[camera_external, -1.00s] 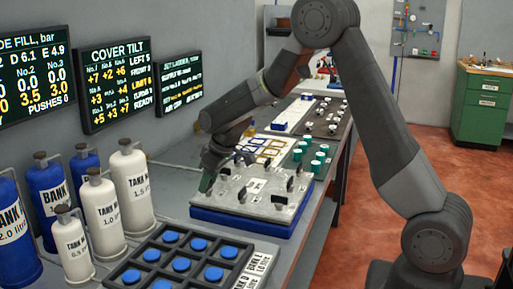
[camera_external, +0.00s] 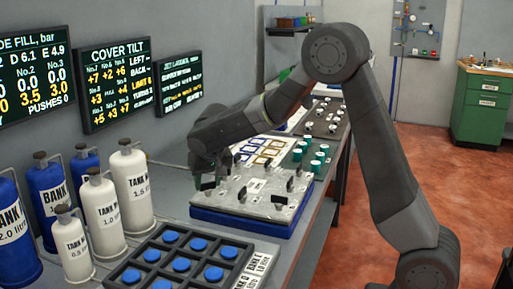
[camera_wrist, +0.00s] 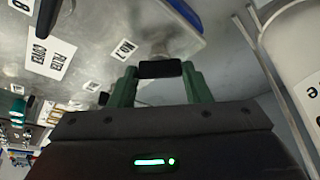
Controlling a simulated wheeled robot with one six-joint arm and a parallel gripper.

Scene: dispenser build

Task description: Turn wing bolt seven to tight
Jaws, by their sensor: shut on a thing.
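My gripper (camera_wrist: 159,72) has its two green fingers on either side of a black wing bolt (camera_wrist: 160,69) and is shut on its flat handle. Beside this bolt, a small white number label (camera_wrist: 124,48) lies on the grey metal cover; its number is hard to read. In the external view my gripper (camera_external: 210,178) points down at the near-left corner of the cover (camera_external: 262,208), which rests on a blue base. Several other black wing bolts stand around the cover. The seat of the held bolt is hidden.
White and blue tanks (camera_external: 102,212) stand close on the left. A black tray with blue round pieces (camera_external: 130,274) lies in front. Green cylinders (camera_external: 315,166) stand behind the cover. The cover tilt screen (camera_external: 121,85) hangs on the wall.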

